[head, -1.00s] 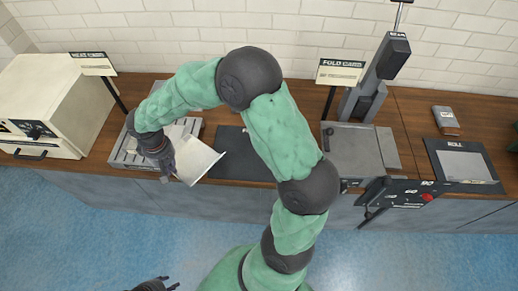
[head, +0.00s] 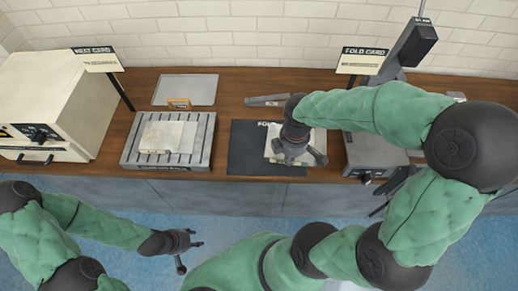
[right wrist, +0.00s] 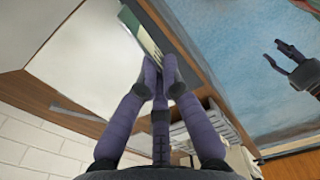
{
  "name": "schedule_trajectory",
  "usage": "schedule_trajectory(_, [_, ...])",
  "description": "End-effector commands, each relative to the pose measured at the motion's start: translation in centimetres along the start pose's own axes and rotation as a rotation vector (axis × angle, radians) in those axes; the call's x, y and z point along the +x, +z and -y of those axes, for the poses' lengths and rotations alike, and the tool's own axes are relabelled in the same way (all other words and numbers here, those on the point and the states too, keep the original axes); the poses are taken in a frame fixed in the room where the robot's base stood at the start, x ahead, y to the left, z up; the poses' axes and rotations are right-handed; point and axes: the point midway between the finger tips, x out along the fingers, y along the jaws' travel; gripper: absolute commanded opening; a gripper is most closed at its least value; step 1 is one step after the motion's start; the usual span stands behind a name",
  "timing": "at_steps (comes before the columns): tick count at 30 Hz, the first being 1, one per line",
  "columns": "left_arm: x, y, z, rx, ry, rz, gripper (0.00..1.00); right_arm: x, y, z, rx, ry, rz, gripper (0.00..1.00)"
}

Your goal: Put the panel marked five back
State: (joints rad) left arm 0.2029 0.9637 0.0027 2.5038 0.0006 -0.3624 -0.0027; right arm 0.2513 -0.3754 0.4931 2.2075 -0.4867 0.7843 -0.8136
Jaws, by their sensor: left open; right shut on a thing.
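A cream panel (head: 272,143) is at my right gripper, over the dark mat (head: 250,166) on the bench. My right gripper (head: 297,152) is shut on this panel and covers part of it. In the right wrist view, the right gripper's fingers (right wrist: 163,76) are closed at the edge of a large pale panel (right wrist: 85,65). I cannot read a five on it. Another cream panel (head: 168,137) lies on the grey slotted rack (head: 205,150). My left gripper (head: 188,245) is open and empty, in front of the bench; it also shows in the right wrist view (right wrist: 290,52).
A cream oven-like box (head: 55,95) stands at the left end of the bench. A flat grey tray (head: 186,89) lies behind the rack. A grey press (head: 372,152) stands right of the mat. Sign posts rise at the back.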

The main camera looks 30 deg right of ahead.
Motion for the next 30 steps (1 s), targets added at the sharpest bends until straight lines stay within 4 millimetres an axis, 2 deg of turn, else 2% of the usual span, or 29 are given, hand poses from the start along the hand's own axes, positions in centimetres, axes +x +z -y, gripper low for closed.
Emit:
schedule_trajectory(4, [0.2,0.0,0.1,0.000,0.000,-0.001,0.47,0.2,1.5,1.1,-0.087,0.004,0.001,0.00])
schedule_trajectory(8, [0.4,-0.1,0.1,0.000,0.000,-0.001,0.47,0.6,1.2,1.2,-0.119,0.003,0.002,0.00])
schedule_trajectory(21, [2.9,-0.1,1.0,0.000,0.000,-0.001,0.47,4.8,-6.7,-2.7,-0.122,0.001,0.002,0.00])
schedule_trajectory(25, [3.9,-0.2,1.4,0.000,0.000,-0.001,0.47,7.2,-8.2,-3.5,-0.121,0.001,0.003,0.00])
schedule_trajectory(30, [4.5,-0.2,1.6,0.000,0.000,-0.001,0.47,8.9,-9.5,-4.3,-0.118,0.002,0.003,0.00])
